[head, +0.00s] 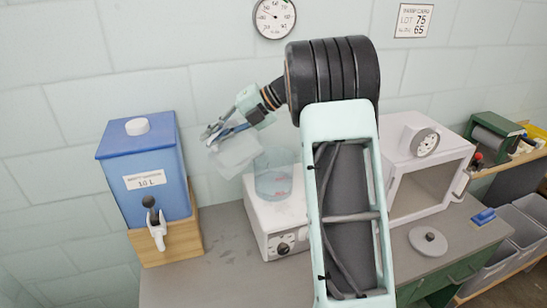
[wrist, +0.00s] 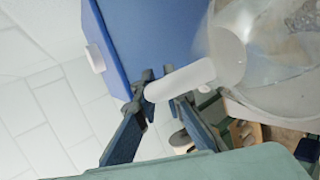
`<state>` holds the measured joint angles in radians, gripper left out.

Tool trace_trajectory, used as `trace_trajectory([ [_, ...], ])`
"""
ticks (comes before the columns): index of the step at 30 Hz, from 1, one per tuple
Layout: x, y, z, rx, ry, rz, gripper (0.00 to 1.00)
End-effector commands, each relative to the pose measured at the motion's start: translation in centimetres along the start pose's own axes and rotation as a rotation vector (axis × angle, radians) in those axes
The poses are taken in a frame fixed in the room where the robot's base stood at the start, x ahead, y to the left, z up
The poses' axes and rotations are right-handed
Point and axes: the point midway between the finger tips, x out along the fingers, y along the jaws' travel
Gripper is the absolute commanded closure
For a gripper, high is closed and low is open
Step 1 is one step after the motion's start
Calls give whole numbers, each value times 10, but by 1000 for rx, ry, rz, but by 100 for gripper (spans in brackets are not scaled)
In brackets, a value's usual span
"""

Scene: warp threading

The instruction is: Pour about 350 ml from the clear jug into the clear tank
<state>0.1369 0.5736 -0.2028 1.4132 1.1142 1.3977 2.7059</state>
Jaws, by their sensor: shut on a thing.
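The clear jug (head: 237,152) is held up, tilted, at the upper left of the clear tank in the head view. My gripper (head: 213,133) is shut on the jug's handle. The wrist view shows the pale handle (wrist: 180,80) between the dark fingers of my gripper (wrist: 152,88), with the jug's clear wall (wrist: 265,40) at the upper right. The clear tank (head: 272,180) stands upright on a white appliance and looks faintly blue, with reddish marks on its front. The jug's lower edge overlaps the tank's rim in the picture. I cannot make out a stream or the jug's liquid level.
The white appliance (head: 262,222) stands on the grey counter (head: 205,280). A blue dispenser (head: 145,170) on a wooden stand (head: 180,242) is at the left. A white microwave-like box (head: 412,190) is at the right. A grey round lid (head: 428,240) lies on the right counter.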

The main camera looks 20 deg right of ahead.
Motion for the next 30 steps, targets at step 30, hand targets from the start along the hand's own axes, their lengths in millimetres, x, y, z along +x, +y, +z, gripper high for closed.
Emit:
trace_trajectory([
  [30,-7,4,2,14,7,39,100],
])
